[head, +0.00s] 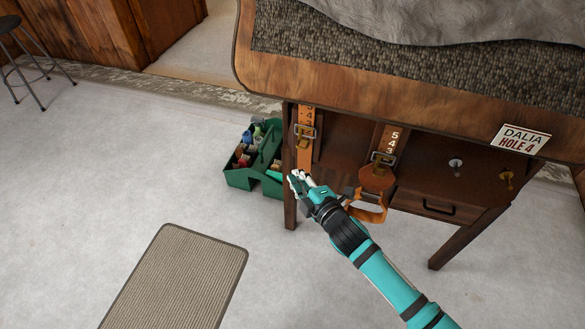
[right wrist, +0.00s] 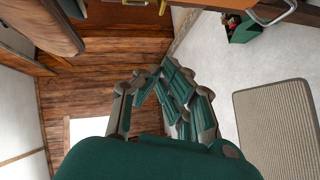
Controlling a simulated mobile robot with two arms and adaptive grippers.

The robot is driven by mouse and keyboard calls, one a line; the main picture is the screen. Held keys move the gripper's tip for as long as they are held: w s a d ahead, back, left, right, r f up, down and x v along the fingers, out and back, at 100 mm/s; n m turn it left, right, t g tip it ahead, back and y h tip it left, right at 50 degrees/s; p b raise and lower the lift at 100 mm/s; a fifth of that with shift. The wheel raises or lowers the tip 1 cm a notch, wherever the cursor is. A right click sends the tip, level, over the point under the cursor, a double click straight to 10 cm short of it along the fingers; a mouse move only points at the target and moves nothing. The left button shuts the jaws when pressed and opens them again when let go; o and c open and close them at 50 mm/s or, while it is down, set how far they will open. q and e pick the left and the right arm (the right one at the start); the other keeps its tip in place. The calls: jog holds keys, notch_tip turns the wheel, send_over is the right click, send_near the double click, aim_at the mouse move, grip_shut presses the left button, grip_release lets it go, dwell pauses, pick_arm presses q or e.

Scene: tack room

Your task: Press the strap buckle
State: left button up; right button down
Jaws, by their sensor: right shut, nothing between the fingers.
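Two orange-brown leather straps with numbers hang on the front of the wooden cabinet. The left strap (head: 307,155) has a metal buckle (head: 304,132) near its upper part. The right strap (head: 393,138) has a metal buckle (head: 383,158) above a round leather piece and a loop. My right gripper (head: 295,179) is shut and empty, just below and left of the left buckle in the head view, apart from that buckle. Its fingers (right wrist: 155,76) are drawn together in the right wrist view. My left gripper is not in view.
A green caddy (head: 240,180) with small items stands on the floor left of the cabinet. A ribbed mat (head: 178,280) lies in front. A drawer (head: 425,207), two knobs and a name sign (head: 520,139) are at the right. A stool (head: 30,60) stands far left.

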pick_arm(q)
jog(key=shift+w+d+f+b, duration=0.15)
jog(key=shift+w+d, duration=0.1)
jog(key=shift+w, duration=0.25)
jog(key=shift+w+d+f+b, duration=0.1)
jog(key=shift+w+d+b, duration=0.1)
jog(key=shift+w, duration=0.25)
pick_arm(e)
jog(key=f+v, duration=0.1)
jog(key=v, duration=0.5)
jog(key=shift+s+f, duration=0.35)
jog(key=shift+f, duration=0.2)
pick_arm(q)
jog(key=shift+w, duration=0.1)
